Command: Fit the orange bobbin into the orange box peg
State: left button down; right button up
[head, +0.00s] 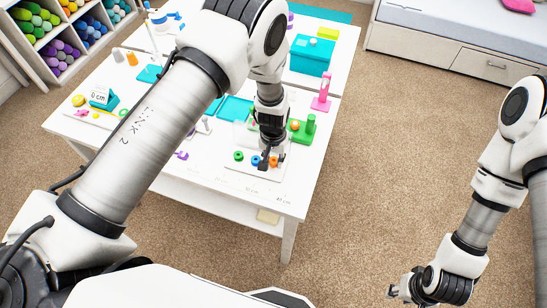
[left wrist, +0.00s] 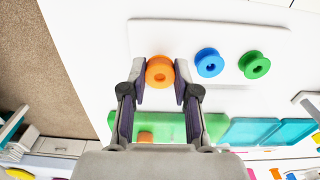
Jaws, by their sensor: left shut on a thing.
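The orange bobbin (left wrist: 160,72) is between the two fingertips of my left gripper (left wrist: 160,80), which is shut on it. The bobbin also shows beside the gripper (head: 268,160) in the head view (head: 273,161), at the white tray, partly hidden; I cannot tell if it is lifted. A green box (head: 308,131) stands just beyond, with an orange part (head: 295,126) on it that looks like the orange box peg. In the left wrist view an orange patch (left wrist: 146,136) shows on the green box behind the gripper. My right gripper (head: 398,290) is low at right, away from the table, its fingers unclear.
A blue bobbin (left wrist: 209,62) and a green bobbin (left wrist: 254,65) sit on the white tray (left wrist: 185,35). Teal trays (head: 236,108), a pink stand (head: 321,103) and a teal box (head: 311,56) lie further back. The table's front right is clear.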

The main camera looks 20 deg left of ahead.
pick_arm(q)
jog(key=shift+f+b, duration=0.7)
jog(key=shift+f, duration=0.35)
jog(key=c, duration=0.8)
grip_release()
notch_tip(320, 180, up, 12)
jog(key=shift+r, duration=0.1)
